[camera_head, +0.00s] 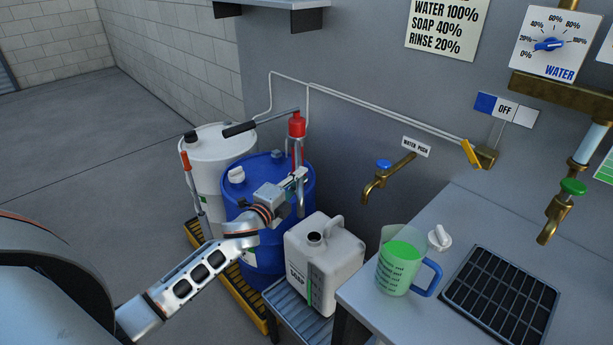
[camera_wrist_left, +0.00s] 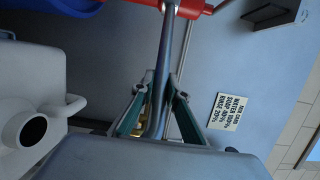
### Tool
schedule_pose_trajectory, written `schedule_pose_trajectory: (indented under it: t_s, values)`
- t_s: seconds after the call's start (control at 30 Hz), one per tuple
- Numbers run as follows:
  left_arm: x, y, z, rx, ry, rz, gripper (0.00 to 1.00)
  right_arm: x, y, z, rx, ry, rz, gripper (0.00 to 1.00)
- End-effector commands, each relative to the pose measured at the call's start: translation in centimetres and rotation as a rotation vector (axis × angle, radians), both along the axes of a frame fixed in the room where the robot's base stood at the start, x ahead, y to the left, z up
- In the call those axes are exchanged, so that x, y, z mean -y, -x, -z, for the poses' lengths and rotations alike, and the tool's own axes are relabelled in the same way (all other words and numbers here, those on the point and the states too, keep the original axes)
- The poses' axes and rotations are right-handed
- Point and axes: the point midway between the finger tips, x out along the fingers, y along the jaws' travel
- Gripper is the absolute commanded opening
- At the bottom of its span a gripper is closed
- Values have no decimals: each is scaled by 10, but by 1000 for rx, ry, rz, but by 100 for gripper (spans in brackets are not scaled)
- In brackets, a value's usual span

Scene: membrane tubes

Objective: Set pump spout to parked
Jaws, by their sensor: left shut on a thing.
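A drum pump with a red head (camera_head: 297,124), a black lever handle (camera_head: 240,129) and a grey metal spout (camera_head: 301,205) stands on the blue drum (camera_head: 265,166). In the wrist view the spout pipe (camera_wrist_left: 164,55) runs down from the red head (camera_wrist_left: 190,6). My left gripper (camera_head: 299,176) is beside the pump, with its green-padded fingers (camera_wrist_left: 160,85) closed around the pipe. The spout's lower end is near the white soap jug (camera_head: 340,258), but I cannot tell if it is over the jug's open mouth (camera_head: 314,239). My right gripper is out of view.
A white drum (camera_head: 217,145) stands behind the blue one. The soap jug sits on a low grey stand (camera_head: 290,300). The bench holds a measuring jug (camera_head: 399,262) with green liquid, a white cap (camera_head: 440,238) and a black grate (camera_head: 500,298). A brass tap (camera_head: 385,180) projects from the wall.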

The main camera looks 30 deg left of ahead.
Motion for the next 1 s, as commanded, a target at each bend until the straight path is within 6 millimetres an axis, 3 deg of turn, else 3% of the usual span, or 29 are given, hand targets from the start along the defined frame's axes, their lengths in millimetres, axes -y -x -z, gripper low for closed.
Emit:
schedule_pose_trajectory:
  t_s: [0.27,0.7,1.0]
  values:
    - [-42,19,4,-6,-9,182,0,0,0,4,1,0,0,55]
    - [-100,32,14,-14,-4,445,0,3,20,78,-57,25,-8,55]
    - [-129,32,16,-18,1,577,0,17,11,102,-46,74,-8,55]
